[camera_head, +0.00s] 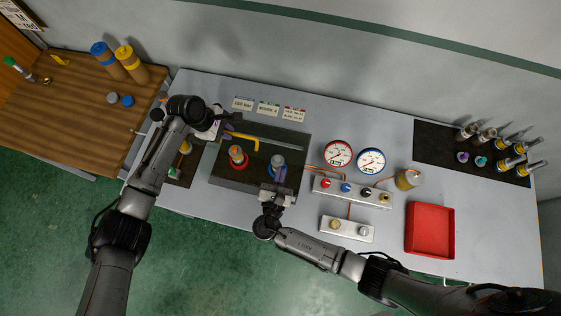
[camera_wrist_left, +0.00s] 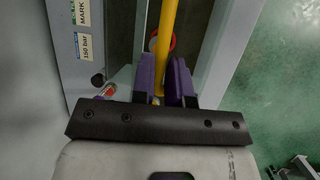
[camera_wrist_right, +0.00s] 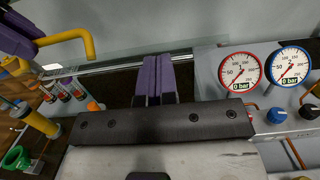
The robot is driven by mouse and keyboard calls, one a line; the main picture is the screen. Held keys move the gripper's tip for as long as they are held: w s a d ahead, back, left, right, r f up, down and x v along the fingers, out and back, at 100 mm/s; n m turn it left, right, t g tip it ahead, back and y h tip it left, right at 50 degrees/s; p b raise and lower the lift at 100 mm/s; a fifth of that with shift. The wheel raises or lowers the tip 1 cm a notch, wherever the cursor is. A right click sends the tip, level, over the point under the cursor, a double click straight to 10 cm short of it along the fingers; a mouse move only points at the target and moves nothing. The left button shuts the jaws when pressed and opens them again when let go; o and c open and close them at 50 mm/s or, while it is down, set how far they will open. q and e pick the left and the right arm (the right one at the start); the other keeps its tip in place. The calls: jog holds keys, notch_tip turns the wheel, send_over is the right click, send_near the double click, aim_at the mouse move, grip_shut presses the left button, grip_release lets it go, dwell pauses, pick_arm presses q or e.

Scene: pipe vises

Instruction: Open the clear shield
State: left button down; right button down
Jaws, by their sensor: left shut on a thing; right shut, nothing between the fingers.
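The clear shield (camera_head: 281,143) shows as a thin see-through edge across the dark base plate, and its edge also shows in the right wrist view (camera_wrist_right: 110,65). Its yellow handle (camera_head: 242,137) is at its left end. My left gripper (camera_head: 226,128) is shut on the handle, and the yellow bar (camera_wrist_left: 166,35) runs between its purple fingers in the left wrist view. The shield's exact tilt is hard to tell. My right gripper (camera_head: 279,177) is shut and empty near the blue-ringed vise (camera_head: 277,161). The red-ringed vise (camera_head: 237,156) stands left of it.
Two gauges (camera_head: 338,153) and a valve panel (camera_head: 350,190) stand right of the base plate. A red tray (camera_head: 430,230) and a dark mat (camera_head: 435,145) with several fittings lie farther right. A wooden table (camera_head: 75,105) is at left. Labels (camera_head: 268,109) lie behind the plate.

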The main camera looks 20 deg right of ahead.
pick_arm(q)
jog(key=shift+w+a+f, duration=0.15)
jog(key=shift+a+f, duration=0.2)
pick_arm(e)
jog(key=shift+f, duration=0.1)
jog(key=shift+w+d+r, duration=0.3)
jog(key=shift+w+r, duration=0.2)
jog(key=shift+r, duration=0.2)
pick_arm(q)
jog(key=c, duration=1.2)
grip_release()
jog(key=shift+d, duration=0.1)
pick_arm(e)
jog(key=shift+w+d+r, duration=0.1)
jog(key=shift+d, duration=0.05)
pick_arm(q)
jog(key=shift+o, duration=0.2)
jog(key=shift+r, duration=0.1)
